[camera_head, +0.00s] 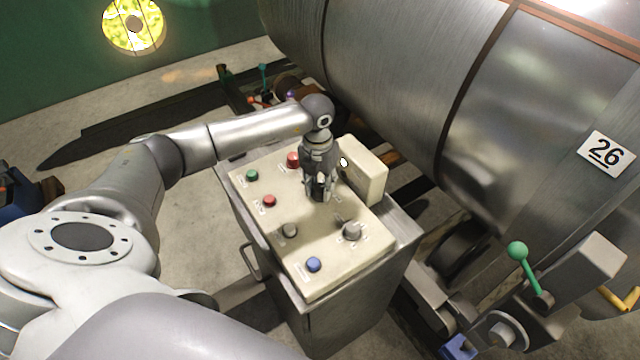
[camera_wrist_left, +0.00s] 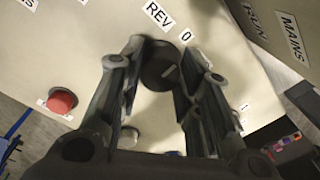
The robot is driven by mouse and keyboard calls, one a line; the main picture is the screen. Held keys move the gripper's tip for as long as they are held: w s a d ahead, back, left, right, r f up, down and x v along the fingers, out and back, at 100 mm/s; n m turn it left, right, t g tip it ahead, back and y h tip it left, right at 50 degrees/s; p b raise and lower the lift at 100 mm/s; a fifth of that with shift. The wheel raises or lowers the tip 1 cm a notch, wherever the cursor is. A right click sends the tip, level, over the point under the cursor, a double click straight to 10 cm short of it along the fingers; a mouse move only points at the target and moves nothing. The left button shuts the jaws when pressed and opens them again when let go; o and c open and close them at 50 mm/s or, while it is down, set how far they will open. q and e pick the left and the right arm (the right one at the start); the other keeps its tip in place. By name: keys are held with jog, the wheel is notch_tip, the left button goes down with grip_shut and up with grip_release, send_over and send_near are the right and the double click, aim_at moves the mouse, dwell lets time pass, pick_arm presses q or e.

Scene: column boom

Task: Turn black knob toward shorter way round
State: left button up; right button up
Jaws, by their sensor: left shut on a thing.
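The black knob (camera_wrist_left: 160,70) sits on the cream control panel (camera_head: 330,258), between the two fingers of my left gripper (camera_wrist_left: 158,62). Labels "REV" and "0" show just beyond it in the left wrist view, and a "1" lies to the right. In the head view my left gripper (camera_head: 320,196) points down at the panel and hides the knob. The left gripper is shut on the knob. My right gripper is not in view.
The panel also carries a green button (camera_head: 252,175), red buttons (camera_head: 269,201), a blue button (camera_head: 313,264) and grey knobs (camera_head: 352,231). A raised cream box (camera_head: 366,172) stands close right of the gripper. A large metal cylinder (camera_head: 400,70) lies behind.

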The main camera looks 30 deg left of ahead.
pick_arm(q)
jog(key=shift+f+m+b, duration=0.15)
jog(key=shift+m+b, duration=0.85)
jog(key=shift+b, duration=0.15)
jog(key=shift+m+b, duration=1.15)
jog(key=shift+m, duration=0.05)
jog(key=m+b, duration=0.2)
jog(key=m, duration=0.1)
jog(key=shift+m+b, duration=0.3)
jog(key=shift+b, duration=0.05)
jog(key=shift+r+m+b, duration=0.2)
jog(key=shift+m+b, duration=0.1)
jog(key=shift+m, duration=0.2)
jog(key=o, duration=0.9)
jog(key=shift+o, duration=0.6)
